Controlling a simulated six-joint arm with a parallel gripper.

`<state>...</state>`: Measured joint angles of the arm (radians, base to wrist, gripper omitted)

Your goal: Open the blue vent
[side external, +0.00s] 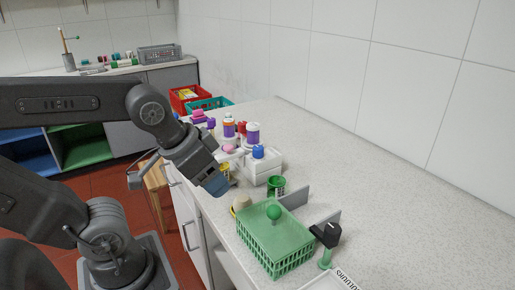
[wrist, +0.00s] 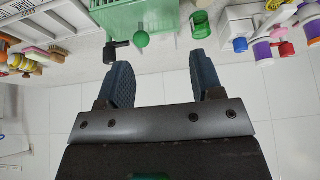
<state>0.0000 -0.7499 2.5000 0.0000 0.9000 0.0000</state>
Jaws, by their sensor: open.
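A small blue knob (side external: 258,151), the only blue vent-like part I can make out, sits on top of a white box (side external: 262,168) on the counter. In the wrist view, the blue knob (wrist: 240,45) shows at the upper right, beside the white box (wrist: 238,25). My gripper (side external: 218,185) hangs near the counter's front edge, to the left of and below the white box in the side view. Whether the knob is open or closed is too small to tell.
A green basket (side external: 272,240) with a green ball knob (side external: 274,212) stands in front. A green cup (side external: 276,186) is beside the white box. A black-handled tap-like part (side external: 326,235) stands right of the basket. Purple-and-white bottles (side external: 252,134) stand behind. The counter's right side is clear.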

